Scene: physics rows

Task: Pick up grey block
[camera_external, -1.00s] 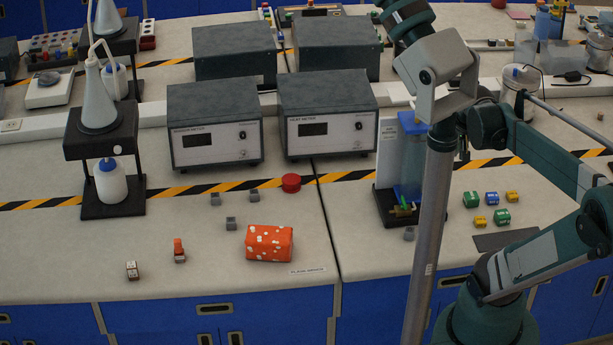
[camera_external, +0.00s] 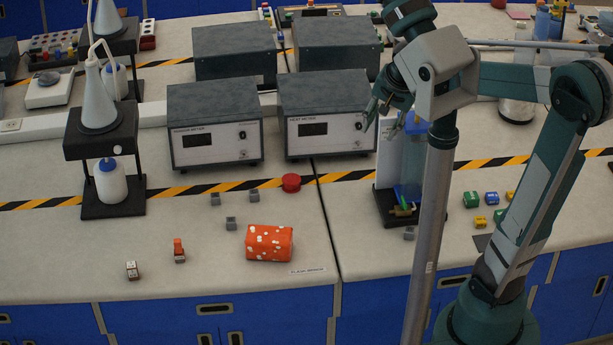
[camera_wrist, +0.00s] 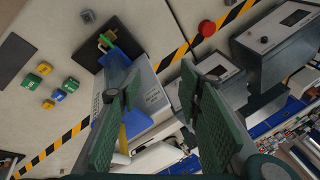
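Several small grey blocks lie on the bench in the external view. One grey block (camera_external: 231,223) is left of the orange spotted box, with two more behind it (camera_external: 215,199) (camera_external: 253,195). Another grey block (camera_external: 409,233) lies near the blue apparatus stand, and a grey block also shows at the top of the wrist view (camera_wrist: 88,17). My gripper (camera_external: 381,114) is raised above the bench, in front of the right meter's edge. In the wrist view my gripper (camera_wrist: 161,79) has its two pads wide apart, with nothing between them.
An orange spotted box (camera_external: 270,243) and a red round knob (camera_external: 291,183) are near the grey blocks. Two meters (camera_external: 214,134) (camera_external: 329,123) stand behind. The blue apparatus (camera_external: 412,165) is close to my gripper. Coloured blocks (camera_external: 492,199) lie to the right.

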